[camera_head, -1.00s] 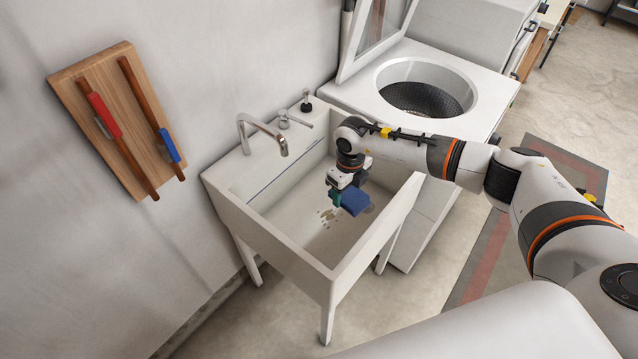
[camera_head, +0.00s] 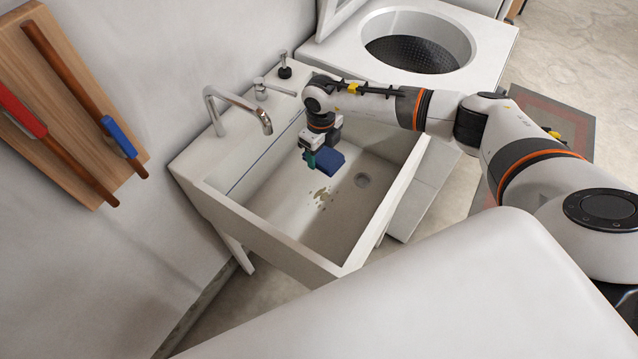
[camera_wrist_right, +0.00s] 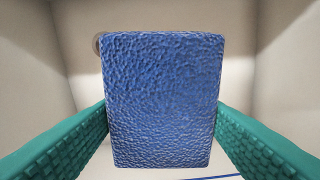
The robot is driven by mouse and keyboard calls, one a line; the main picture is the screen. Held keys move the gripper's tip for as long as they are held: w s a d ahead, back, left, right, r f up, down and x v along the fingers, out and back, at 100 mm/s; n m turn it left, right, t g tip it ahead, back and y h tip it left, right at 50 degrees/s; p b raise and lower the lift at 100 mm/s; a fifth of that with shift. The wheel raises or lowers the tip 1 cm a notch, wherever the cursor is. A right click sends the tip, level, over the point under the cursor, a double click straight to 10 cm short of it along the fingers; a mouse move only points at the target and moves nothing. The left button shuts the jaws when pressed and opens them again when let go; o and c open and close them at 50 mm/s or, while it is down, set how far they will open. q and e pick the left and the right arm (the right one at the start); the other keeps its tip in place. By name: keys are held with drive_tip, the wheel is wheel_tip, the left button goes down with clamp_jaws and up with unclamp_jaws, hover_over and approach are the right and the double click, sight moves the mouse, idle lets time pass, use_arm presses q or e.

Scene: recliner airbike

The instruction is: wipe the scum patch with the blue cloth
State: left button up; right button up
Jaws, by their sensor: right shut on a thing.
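The blue cloth (camera_head: 328,160) is a thick textured block inside the sink basin in the head view. It fills the middle of the right wrist view (camera_wrist_right: 162,98), between two green finger pads. My right gripper (camera_head: 314,160) is shut on it. The scum patch (camera_head: 322,198) is a cluster of brownish spots on the basin floor, nearer the camera than the cloth. The cloth appears apart from the patch; whether it touches the basin floor, I cannot tell. My left gripper is not in view.
The white sink (camera_head: 230,215) has raised walls around the basin. A washer (camera_head: 490,50) stands behind. A wooden board (camera_head: 70,110) with tools hangs on the left wall.

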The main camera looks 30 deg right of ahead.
wheel_tip(320, 180, down, 14)
drive_tip(key=b, duration=1.2)
drive_tip(key=shift+w+r, duration=0.15)
drive_tip(key=shift+r, duration=0.05)
drive_tip(key=shift+f+b, duration=1.3)
drive_tip(key=shift+f, duration=0.15)
drive_tip(key=shift+f, duration=0.15)
drive_tip(key=shift+f+b, duration=0.5)
drive_tip(key=shift+b, duration=0.05)
